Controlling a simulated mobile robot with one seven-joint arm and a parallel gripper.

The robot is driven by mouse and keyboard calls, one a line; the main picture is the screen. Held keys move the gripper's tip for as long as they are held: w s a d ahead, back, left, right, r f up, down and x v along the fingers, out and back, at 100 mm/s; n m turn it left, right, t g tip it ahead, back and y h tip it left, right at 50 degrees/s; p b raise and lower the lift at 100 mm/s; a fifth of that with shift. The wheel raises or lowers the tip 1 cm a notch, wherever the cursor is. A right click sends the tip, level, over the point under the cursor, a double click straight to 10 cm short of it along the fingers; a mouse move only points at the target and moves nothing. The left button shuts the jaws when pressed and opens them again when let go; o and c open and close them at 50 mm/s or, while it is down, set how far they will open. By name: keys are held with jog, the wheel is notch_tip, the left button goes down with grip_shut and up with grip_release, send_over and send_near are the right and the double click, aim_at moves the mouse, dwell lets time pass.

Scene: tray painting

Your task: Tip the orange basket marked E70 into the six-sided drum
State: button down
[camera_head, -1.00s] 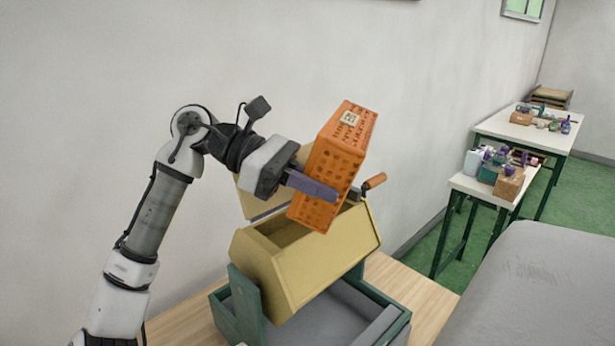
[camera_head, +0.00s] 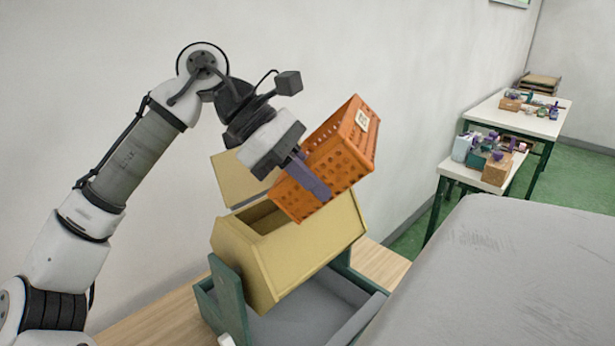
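The orange basket (camera_head: 345,150) is tilted in the air above the six-sided drum (camera_head: 290,255). A pale label shows on its upper right part; its writing is too small to read. My gripper (camera_head: 318,190) is shut on the basket's near side, with a purple finger along its wall. The basket's contents, if any, are hidden. The drum is yellow, with its opening at the top left and its lid (camera_head: 235,180) raised behind. The basket's lower end is over the right part of the opening. I cannot tell whether it touches the drum.
The drum sits in a green stand (camera_head: 228,300) with a grey base on a wooden table (camera_head: 165,322). A large grey surface (camera_head: 500,265) fills the right front. White tables (camera_head: 510,118) with bottles and boxes stand at the back right.

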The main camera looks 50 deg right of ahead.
jog(key=t, duration=0.1)
jog(key=r+t+y, duration=0.1)
jog(key=t, duration=0.1)
jog(key=shift+s+d+y, duration=0.2)
jog(key=shift+s+y, duration=0.1)
jog(key=shift+s, duration=0.1)
jog(key=shift+r+t+p, duration=0.2)
jog(key=shift+t+p, duration=0.4)
jog(key=shift+p, duration=0.1)
jog(key=shift+w+a+f+t+y, duration=0.1)
jog(key=shift+f+t+y, duration=0.2)
jog(key=shift+t, duration=0.3)
jog(key=shift+w+f+t+y, duration=0.1)
jog(key=shift+f+t+y, duration=0.1)
jog(key=shift+t+y, duration=0.3)
jog(key=shift+w+f+t+y, duration=0.1)
jog(key=shift+f+t+y, duration=0.05)
jog(key=shift+t, duration=0.4)
jog(key=shift+f+t+y, duration=0.1)
jog(key=shift+t+y, duration=0.05)
jog(key=shift+t, duration=0.4)
